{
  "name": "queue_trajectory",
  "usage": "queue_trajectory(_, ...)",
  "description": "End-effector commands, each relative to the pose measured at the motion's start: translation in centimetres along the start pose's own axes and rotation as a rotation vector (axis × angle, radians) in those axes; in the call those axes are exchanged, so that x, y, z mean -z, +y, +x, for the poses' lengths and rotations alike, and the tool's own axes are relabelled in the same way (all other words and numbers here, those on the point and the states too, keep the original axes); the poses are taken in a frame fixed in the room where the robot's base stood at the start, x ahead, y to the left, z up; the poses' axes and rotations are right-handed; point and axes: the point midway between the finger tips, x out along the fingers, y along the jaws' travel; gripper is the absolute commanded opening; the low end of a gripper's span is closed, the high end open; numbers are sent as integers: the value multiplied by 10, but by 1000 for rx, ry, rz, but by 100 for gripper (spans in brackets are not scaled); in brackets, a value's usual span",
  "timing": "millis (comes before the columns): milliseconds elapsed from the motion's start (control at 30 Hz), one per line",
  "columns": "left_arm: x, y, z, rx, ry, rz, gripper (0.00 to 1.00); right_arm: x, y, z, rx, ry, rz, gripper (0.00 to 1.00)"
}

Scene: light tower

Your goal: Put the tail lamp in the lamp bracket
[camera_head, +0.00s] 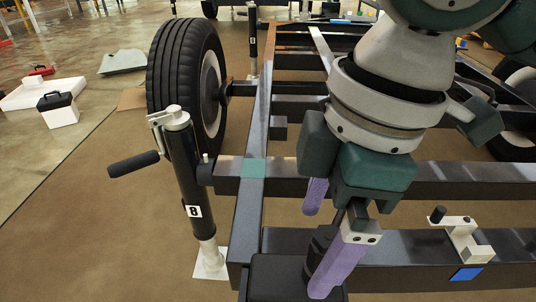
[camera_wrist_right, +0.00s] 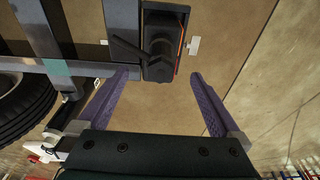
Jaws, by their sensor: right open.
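A black box-shaped piece with a round stem (camera_head: 320,245), which I take for the tail lamp, is at the left end of the near frame beam. In the right wrist view the dark housing (camera_wrist_right: 180,25) has a thin orange edge. Whether it sits in a bracket or only rests there, I cannot tell; no separate lamp bracket can be made out. My right gripper (camera_head: 330,231) is open, its purple fingers on either side of the stem. In the right wrist view the fingertips (camera_wrist_right: 165,75) are apart, with the stem between them. My left gripper is not in view.
A beige fitting with a black knob (camera_head: 465,240) stands on the near beam (camera_head: 400,262) at right, above a blue patch. A jack with a crank handle (camera_head: 185,180) stands left of the frame, before a large tyre (camera_head: 178,75). Brown floor is clear at lower left.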

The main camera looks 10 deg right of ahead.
Motion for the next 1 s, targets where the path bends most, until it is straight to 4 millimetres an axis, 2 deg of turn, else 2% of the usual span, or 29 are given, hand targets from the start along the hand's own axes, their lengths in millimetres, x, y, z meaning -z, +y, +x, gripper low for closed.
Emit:
queue_trajectory(33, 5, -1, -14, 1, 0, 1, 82, 1, 0, -19, -1, 0, 0, 100)
queue_trajectory(100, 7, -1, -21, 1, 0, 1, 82, 1, 0, -30, -2, 0, 0, 100)
queue_trajectory(267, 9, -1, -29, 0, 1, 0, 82, 0, 0, -43, 0, -1, 0, 100)
queue_trajectory(1000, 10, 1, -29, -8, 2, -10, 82, 0, 0, -44, 0, 0, 0, 100)
